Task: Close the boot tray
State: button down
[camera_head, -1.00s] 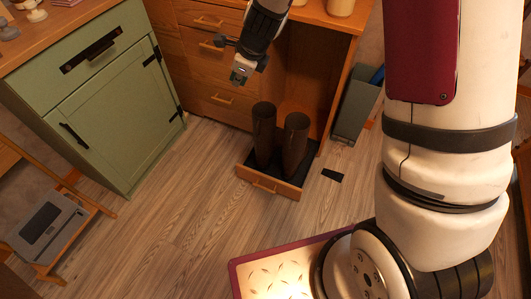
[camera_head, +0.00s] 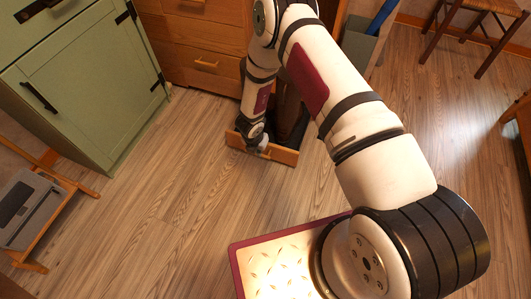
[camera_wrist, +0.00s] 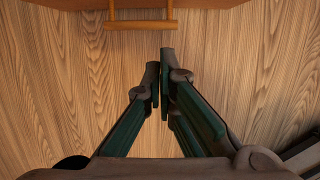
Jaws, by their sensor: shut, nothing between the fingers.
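The boot tray (camera_head: 281,154) is a low wooden drawer at floor level, pulled out from the wooden cabinet. A dark boot (camera_head: 289,115) stands in it; the rest of its contents is hidden behind my arm. The tray's front and bar handle (camera_wrist: 140,25) show at the top of the wrist view. My gripper (camera_head: 263,147) is at the tray's front, near the handle. In the wrist view my gripper (camera_wrist: 159,85) is shut and empty, its fingertips over the floor just short of the handle. I cannot tell whether it touches the front.
A green cabinet (camera_head: 83,85) stands to the left of the tray. A grey bin (camera_head: 361,45) stands behind at the right. A grey case on a wooden rack (camera_head: 27,210) is at the far left. The wood floor (camera_head: 170,190) before the tray is clear.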

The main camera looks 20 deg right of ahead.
jog(key=shift+w+d+f+b, duration=0.6)
jog(key=shift+w+f+b, duration=0.25)
jog(key=shift+f, duration=0.7)
jog(key=shift+w+d+f+b, duration=0.7)
jog(key=shift+w+f, duration=0.2)
jog(key=shift+f, duration=0.6)
jog(key=shift+w+d+f+b, duration=0.55)
jog(key=shift+w+f+b, duration=0.3)
jog(key=shift+f, duration=0.7)
